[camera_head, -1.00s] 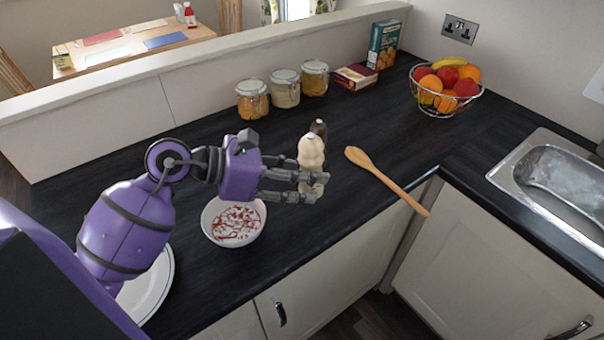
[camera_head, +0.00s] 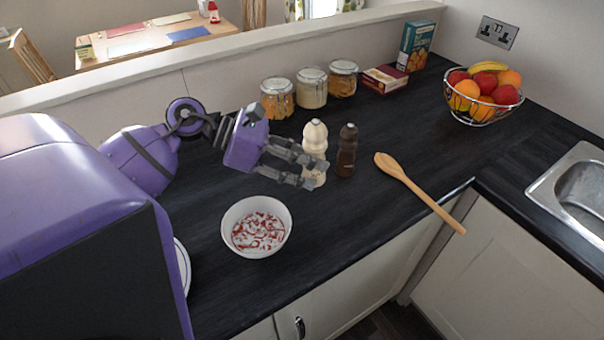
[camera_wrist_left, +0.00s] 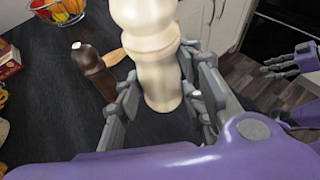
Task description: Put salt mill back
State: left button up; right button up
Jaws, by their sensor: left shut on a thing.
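The cream salt mill (camera_head: 314,137) is upright just left of the dark brown pepper mill (camera_head: 347,152), with a small gap between them. My left gripper (camera_head: 311,172) is shut on the salt mill's lower part, its fingers on both sides. In the left wrist view the salt mill (camera_wrist_left: 150,50) stands between the fingers (camera_wrist_left: 163,95), its top out of frame. The pepper mill (camera_wrist_left: 92,70) is left of it there. The salt mill's base is at or very near the worktop; I cannot tell if it touches. My right gripper (camera_wrist_left: 285,68) shows at the right edge, fingers apart and empty.
A white bowl with red-marked contents (camera_head: 257,228) sits in front of my left gripper. A wooden spoon (camera_head: 418,191) lies right of the mills, its handle over the counter edge. Glass jars (camera_head: 311,88), boxes (camera_head: 385,78) and a fruit basket (camera_head: 482,100) stand behind.

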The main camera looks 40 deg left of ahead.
pick_arm(q)
jog(key=w+a+f, duration=0.2)
jog(key=f, duration=0.1)
jog(key=w+a+f, duration=0.2)
jog(key=shift+f, duration=0.1)
jog(key=shift+w+a+f, duration=0.2)
jog(key=shift+f, duration=0.2)
jog(key=shift+w+a+f, duration=0.15)
jog(key=shift+f, duration=0.25)
notch_tip(320, 180, down, 2)
jog(key=shift+f+p, duration=0.2)
jog(key=shift+p, duration=0.1)
jog(key=shift+f, duration=0.2)
pick_arm(e)
jog(key=shift+s+a+r, duration=0.15)
jog(key=shift+s+a, duration=0.05)
jog(key=shift+a, duration=0.25)
pick_arm(q)
jog(key=shift+s+f, duration=0.1)
jog(key=shift+f, duration=0.05)
pick_arm(e)
jog(key=shift+s, duration=0.1)
pick_arm(q)
jog(key=shift+f, duration=0.2)
jog(key=o, duration=1.3)
jog(key=shift+r, duration=0.1)
jog(key=shift+o, duration=0.2)
pick_arm(e)
jog(key=shift+d, duration=0.2)
